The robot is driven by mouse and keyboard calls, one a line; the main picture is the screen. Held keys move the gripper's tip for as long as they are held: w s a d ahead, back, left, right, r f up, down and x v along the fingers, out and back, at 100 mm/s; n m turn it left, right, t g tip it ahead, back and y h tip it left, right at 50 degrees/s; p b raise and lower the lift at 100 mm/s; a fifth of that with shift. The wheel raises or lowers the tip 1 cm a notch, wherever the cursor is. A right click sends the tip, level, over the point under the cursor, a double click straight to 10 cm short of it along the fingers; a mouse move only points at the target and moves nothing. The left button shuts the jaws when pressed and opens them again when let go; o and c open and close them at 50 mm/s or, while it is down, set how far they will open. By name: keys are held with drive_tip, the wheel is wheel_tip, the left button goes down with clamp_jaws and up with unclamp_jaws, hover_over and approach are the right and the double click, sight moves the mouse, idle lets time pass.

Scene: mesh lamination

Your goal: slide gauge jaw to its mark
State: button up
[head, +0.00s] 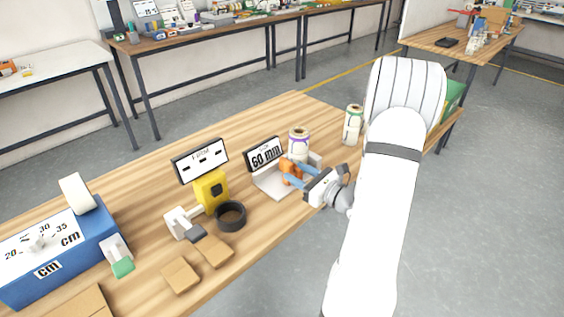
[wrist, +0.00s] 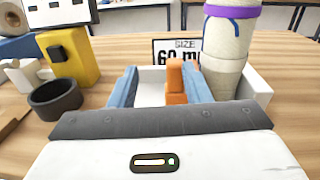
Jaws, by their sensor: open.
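An orange upright block (head: 287,168), which looks like the gauge jaw, stands on a white L-shaped base (head: 268,186) in front of a sign reading "SIZE 60 mm" (head: 264,154). My gripper (head: 291,174) is open, its two blue fingers reaching in low over the base. In the wrist view my gripper (wrist: 160,80) has the orange block (wrist: 176,82) between its fingers, nearer the right finger. I cannot tell whether that finger touches it. The sign (wrist: 178,50) is partly hidden behind the block and a roll. No mark on the base can be made out.
A white roll with a purple band (head: 298,144) stands close behind the base; another roll (head: 353,124) is farther right. A black ring (head: 231,216), a yellow device (head: 211,190) and a blue "cm" box (head: 60,262) are left. The wooden table's front edge is clear near the base.

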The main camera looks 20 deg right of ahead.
sight(292, 166)
drive_tip(key=shift+w+d+f+m+t+h, duration=0.1)
drive_tip(key=shift+d+f+m+t+h, duration=0.25)
drive_tip(key=shift+d, duration=0.25)
drive_tip(key=shift+w+d, duration=0.1)
drive_tip(key=shift+w, duration=0.1)
drive_tip(key=p+x, duration=0.1)
drive_tip(key=x, duration=0.6)
drive_tip(key=shift+w, duration=0.2)
clamp_jaws()
